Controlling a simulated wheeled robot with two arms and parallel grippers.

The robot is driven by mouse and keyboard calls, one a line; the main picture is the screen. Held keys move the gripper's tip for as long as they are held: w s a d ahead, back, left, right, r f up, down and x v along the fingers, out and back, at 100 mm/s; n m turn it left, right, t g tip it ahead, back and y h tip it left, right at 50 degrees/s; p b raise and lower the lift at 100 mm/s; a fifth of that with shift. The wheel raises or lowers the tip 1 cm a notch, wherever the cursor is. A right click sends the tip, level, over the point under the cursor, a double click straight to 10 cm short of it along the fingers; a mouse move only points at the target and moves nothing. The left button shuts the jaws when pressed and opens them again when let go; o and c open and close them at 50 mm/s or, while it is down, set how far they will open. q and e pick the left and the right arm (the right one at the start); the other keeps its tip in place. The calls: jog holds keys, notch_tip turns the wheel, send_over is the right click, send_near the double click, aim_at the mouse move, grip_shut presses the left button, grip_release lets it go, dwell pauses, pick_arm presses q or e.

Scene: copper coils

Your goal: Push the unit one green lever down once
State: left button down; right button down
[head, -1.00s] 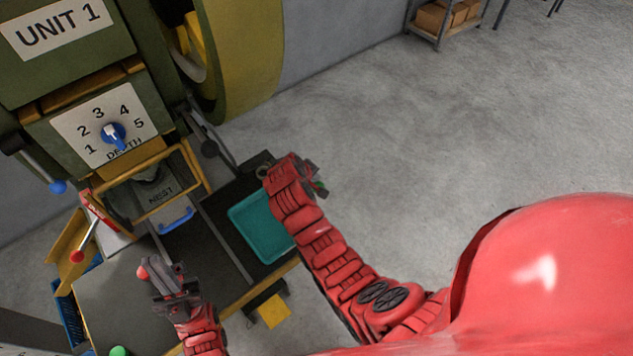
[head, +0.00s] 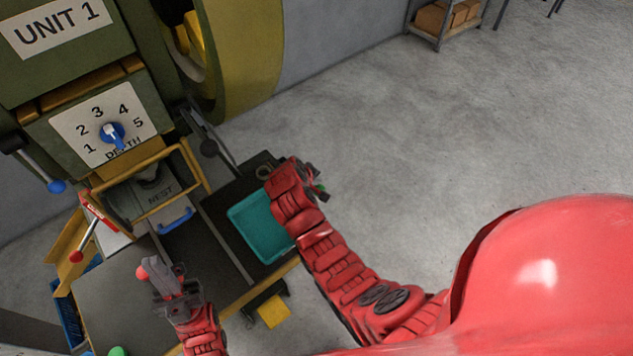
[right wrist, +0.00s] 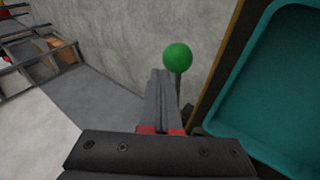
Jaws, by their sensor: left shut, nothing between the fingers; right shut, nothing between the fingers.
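In the right wrist view, the green lever (right wrist: 177,58) shows as a round green knob on a dark stem, beside the teal tray. My right gripper (right wrist: 160,77) is shut and empty, its tips just left of and below the knob in the picture; I cannot tell whether they touch it. In the head view my right gripper (head: 316,181) is at the right side of the unit, and only a bit of the green knob (head: 320,187) shows by it. My left gripper (head: 157,270) is shut and empty over the dark table, near a red knob (head: 142,272).
The UNIT 1 machine (head: 60,50) has a depth dial (head: 112,133), a blue-knobbed lever (head: 57,187) and a red-knobbed lever (head: 77,256). A teal tray (head: 257,232) lies beside my right arm. Another green knob (head: 118,351) shows at the bottom edge. Open floor is at right.

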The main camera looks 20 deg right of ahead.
jog(key=shift+s+d+f+b, duration=0.1)
jog(key=shift+s+f+b, duration=0.15)
jog(key=shift+f, duration=0.3)
jog(key=shift+s+d+f+b, duration=0.1)
jog(key=shift+s+f+b, duration=0.1)
jog(key=shift+f, duration=0.35)
jog(key=shift+s+f+b, duration=0.15)
jog(key=shift+f+b, duration=0.1)
jog(key=shift+f, duration=0.3)
dwell(1.3)
jog(key=shift+r, duration=0.1)
dwell(0.4)
jog(key=shift+w+a+r+p, duration=0.1)
jog(key=shift+w+r+p, duration=0.25)
jog(key=shift+r, duration=0.55)
jog(key=shift+w+a+r+p, duration=0.15)
jog(key=shift+w+r+p, duration=0.2)
jog(key=shift+r, duration=0.55)
jog(key=shift+w+a+r+p, duration=0.1)
jog(key=shift+w+r+p, duration=0.25)
jog(key=shift+r, duration=0.55)
jog(key=r, duration=0.1)
jog(key=w+r+p, duration=0.1)
jog(key=r, duration=0.2)
jog(key=shift+w+a+r, duration=0.3)
jog(key=shift+r, duration=0.05)
